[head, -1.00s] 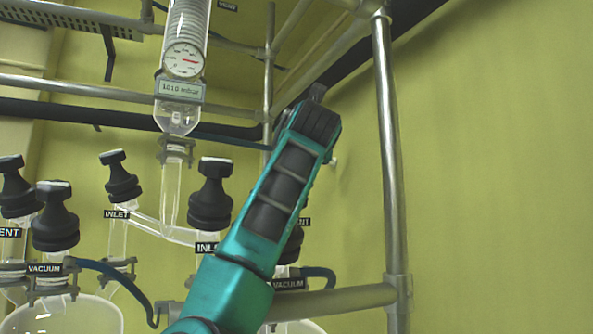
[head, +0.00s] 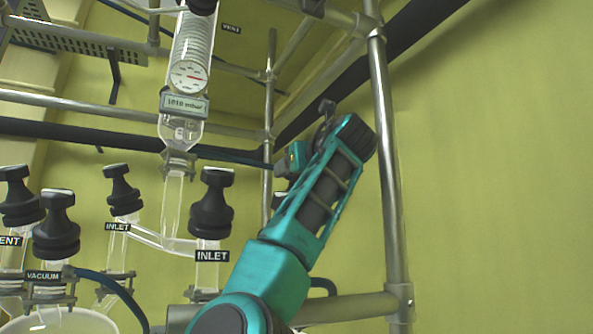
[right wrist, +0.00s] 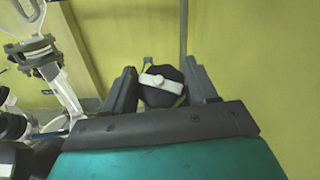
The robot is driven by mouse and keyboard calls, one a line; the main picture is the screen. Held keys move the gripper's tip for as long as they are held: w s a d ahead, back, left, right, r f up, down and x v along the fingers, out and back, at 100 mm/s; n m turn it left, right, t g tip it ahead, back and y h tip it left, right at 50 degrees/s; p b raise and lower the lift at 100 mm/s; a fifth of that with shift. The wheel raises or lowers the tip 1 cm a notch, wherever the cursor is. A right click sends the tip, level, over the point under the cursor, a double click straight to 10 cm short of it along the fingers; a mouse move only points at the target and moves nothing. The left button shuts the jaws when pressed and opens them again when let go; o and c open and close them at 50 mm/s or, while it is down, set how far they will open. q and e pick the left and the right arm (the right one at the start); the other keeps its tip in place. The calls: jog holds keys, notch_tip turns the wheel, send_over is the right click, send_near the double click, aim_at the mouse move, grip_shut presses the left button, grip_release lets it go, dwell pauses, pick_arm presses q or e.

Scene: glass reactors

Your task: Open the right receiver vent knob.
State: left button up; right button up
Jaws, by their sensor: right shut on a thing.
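My right gripper (right wrist: 161,70) is shut on a black knob with a white bar across its top, the vent knob (right wrist: 161,99). The knob sits between the two dark fingers in the right wrist view, with no clear gap on either side. In the head view my teal right arm rises from the bottom centre and bends over at the top. It hides the vent knob and its label there, and the fingers are not clearly seen. My left gripper is not in view.
A black inlet knob (head: 212,203) stands just left of my arm. A vacuum knob (head: 56,225) and other black knobs are further left. The glass column with a gauge (head: 188,76) hangs behind. A metal upright (head: 388,170) stands close on the right.

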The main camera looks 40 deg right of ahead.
jog(key=o, duration=1)
jog(key=shift+c, duration=0.2)
jog(key=shift+s+a, duration=0.1)
jog(key=shift+s, duration=0.2)
jog(key=b+v, duration=0.2)
jog(key=v, duration=1)
jog(key=shift+f, duration=0.15)
jog(key=shift+s, duration=0.1)
